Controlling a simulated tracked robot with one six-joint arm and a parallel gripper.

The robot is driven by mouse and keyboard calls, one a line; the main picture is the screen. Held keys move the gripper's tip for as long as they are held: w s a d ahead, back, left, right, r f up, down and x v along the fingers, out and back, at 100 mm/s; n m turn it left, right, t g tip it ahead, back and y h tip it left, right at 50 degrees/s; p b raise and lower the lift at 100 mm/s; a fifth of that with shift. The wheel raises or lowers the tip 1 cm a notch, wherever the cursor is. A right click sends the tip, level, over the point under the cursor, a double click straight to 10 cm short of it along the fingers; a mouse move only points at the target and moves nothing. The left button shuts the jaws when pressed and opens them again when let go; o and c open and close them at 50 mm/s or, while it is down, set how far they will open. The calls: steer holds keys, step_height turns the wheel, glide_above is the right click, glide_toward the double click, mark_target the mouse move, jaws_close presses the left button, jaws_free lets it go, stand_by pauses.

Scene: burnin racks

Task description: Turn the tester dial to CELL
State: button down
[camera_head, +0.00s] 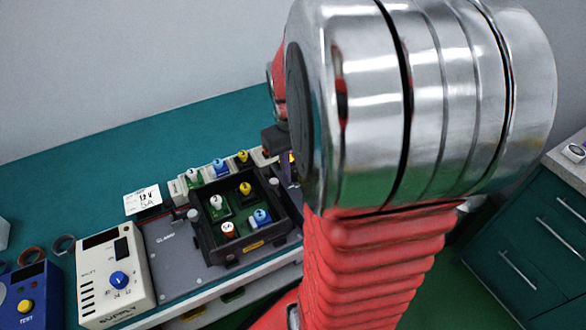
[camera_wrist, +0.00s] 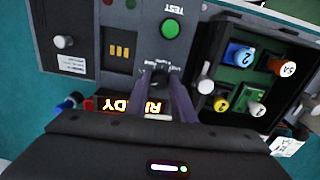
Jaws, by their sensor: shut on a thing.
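The tester (camera_wrist: 90,45) fills the upper left of the wrist view, with a green TEST button (camera_wrist: 170,28), a slot with gold contacts and a lit display (camera_wrist: 125,105) reading READY upside down. My gripper (camera_wrist: 164,75) has its two purple fingers shut on the dark dial (camera_wrist: 161,76) just below the button in the picture. Small white marks beside the dial are too small to read, and the fingers hide most of the dial. In the head view my arm hides the dial and most of the gripper.
A black tray (camera_head: 216,258) holding several modules with coloured knobs stands left of my arm in the head view. It lies close right of my fingers in the wrist view. A white box with a blue knob (camera_head: 119,280) and a blue TEST box (camera_head: 42,284) stand farther left.

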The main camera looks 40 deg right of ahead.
steer(key=m, duration=0.6)
steer(key=shift+a, duration=0.1)
steer(key=shift+w, duration=0.1)
stand_by(0.5)
steer(key=c, duration=1.5)
jaws_free()
steer(key=r, duration=1.3)
steer(key=shift+w+a+r, duration=0.2)
steer(key=shift+r, duration=0.15)
